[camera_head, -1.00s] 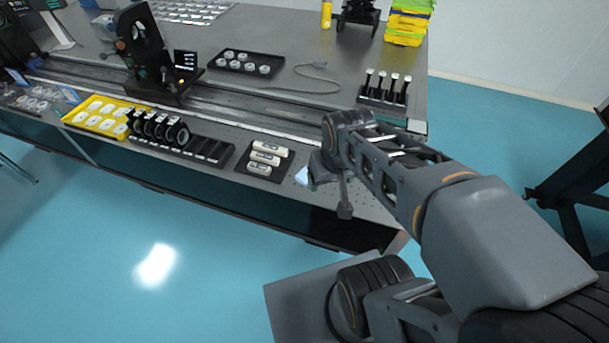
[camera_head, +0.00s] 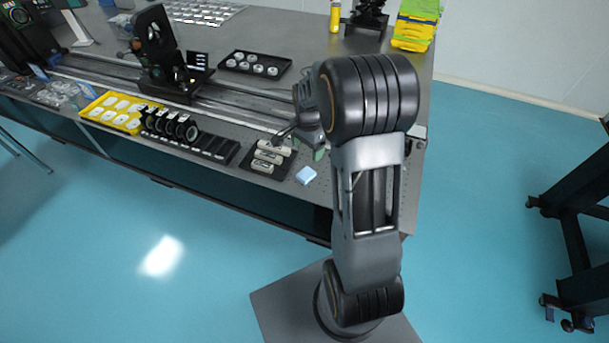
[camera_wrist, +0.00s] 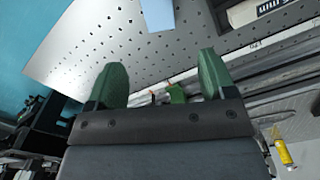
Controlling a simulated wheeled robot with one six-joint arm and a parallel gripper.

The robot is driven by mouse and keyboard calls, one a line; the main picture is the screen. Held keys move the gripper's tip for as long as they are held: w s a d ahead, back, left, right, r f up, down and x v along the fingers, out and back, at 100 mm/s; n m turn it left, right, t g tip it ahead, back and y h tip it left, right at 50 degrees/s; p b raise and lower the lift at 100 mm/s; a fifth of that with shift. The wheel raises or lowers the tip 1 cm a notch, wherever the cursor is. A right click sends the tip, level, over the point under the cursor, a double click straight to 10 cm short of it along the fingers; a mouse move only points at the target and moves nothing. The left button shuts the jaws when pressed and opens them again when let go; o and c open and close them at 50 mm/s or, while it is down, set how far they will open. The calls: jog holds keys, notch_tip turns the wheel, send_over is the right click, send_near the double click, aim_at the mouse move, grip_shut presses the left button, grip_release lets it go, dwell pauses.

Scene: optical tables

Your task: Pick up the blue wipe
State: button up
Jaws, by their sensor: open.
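The blue wipe (camera_head: 306,175) is a small light-blue square lying flat near the front edge of the table, just right of the black tray of white pieces. In the wrist view the wipe (camera_wrist: 158,14) shows at the top, cut off by the frame edge, beyond the fingertips. My gripper (camera_wrist: 160,80) has its two green fingers spread apart with nothing between them. In the head view my gripper (camera_head: 299,146) is above the table behind the wipe, partly hidden by my own arm, and apart from the wipe.
The black tray with white pieces (camera_head: 249,160) stands close left of the wipe. Further left are a black rack (camera_head: 215,148) and a yellow tray (camera_head: 113,125). A black tray of round parts (camera_head: 234,74) lies behind. The perforated tabletop right of the wipe is bare.

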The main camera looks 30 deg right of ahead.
aim_at(307, 172)
notch_tip(307, 172, down, 11)
jog(key=shift+a+f+p, duration=0.1)
jog(key=shift+f+p, duration=0.05)
jog(key=shift+p, duration=0.45)
jog(key=c, duration=1.1)
jog(key=shift+o, duration=0.2)
jog(key=shift+r, duration=0.55)
jog(key=r, duration=0.1)
jog(key=r+b, duration=0.1)
jog(key=shift+s+r, duration=0.25)
jog(key=shift+r, duration=0.1)
jog(key=s+a+r+b, duration=0.1)
jog(key=s+a+r, duration=0.1)
jog(key=s+r, duration=0.7)
jog(key=s, duration=0.4)
jog(key=shift+s+a+r, duration=0.15)
jog(key=shift+a, duration=0.25)
